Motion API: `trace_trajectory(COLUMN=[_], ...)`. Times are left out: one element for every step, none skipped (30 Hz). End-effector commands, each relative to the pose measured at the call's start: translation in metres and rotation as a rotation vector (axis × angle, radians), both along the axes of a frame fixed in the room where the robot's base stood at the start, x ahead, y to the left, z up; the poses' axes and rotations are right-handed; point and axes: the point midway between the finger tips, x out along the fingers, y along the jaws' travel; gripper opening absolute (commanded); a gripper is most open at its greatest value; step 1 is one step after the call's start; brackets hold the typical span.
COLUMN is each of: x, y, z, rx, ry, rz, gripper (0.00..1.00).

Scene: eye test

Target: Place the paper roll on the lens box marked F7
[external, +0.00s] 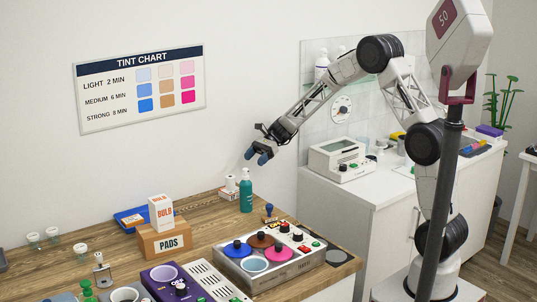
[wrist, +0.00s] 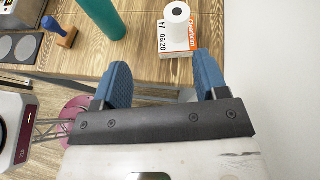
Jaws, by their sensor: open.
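A white paper roll (external: 230,182) stands upright near the wall at the back of the wooden counter. It also shows in the wrist view (wrist: 177,17), where it appears to rest on a small white and orange box (wrist: 177,46) printed "06/28". That box shows under the roll in the external view (external: 227,195). I cannot read an F7 mark on any box. My gripper (external: 256,157), with blue fingers, is open and empty above the counter. In the wrist view, the roll and its box lie beyond the fingertips (wrist: 163,68), between their lines.
A teal bottle (external: 246,192) stands close beside the roll, with a blue-handled stamp (external: 268,212) nearby. A "BULB" box (external: 161,212) sits on a "PADS" box (external: 163,241), beside a blue tray (external: 124,215). A panel with coloured discs (external: 270,262) is in front. The wall is close behind.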

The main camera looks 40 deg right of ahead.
Motion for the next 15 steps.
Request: trace_trajectory(x=[-0.009,-0.014,-0.022,-0.028,-0.035,-0.043,-0.051,-0.057,-0.067,-0.074,-0.081,-0.090,-0.097,-0.104,-0.114], y=[-0.004,-0.007,-0.011,-0.014,-0.017,-0.022,-0.025,-0.029,-0.033,-0.037,-0.040,-0.045,-0.048,-0.052,-0.056], z=[0.009,0.013,0.019,0.023,0.028,0.034,0.038,0.043,0.047,0.051,0.055,0.060,0.064,0.068,0.072], rx=[-0.014,-0.025,-0.040,-0.053,-0.065,-0.083,-0.096,-0.109,-0.127,-0.140,-0.154,-0.171,-0.184,-0.197,-0.215], ry=[-0.023,-0.038,-0.061,-0.077,-0.095,-0.119,-0.136,-0.155,-0.177,-0.196,-0.215,-0.238,-0.256,-0.274,-0.297], rz=[0.013,0.023,0.035,0.046,0.058,0.074,0.086,0.099,0.115,0.128,0.141,0.158,0.172,0.185,0.202], gripper=[0.67,0.67,0.67,0.67,0.67,0.67,0.67,0.67,0.67,0.67,0.67,0.67,0.67,0.67,0.67])
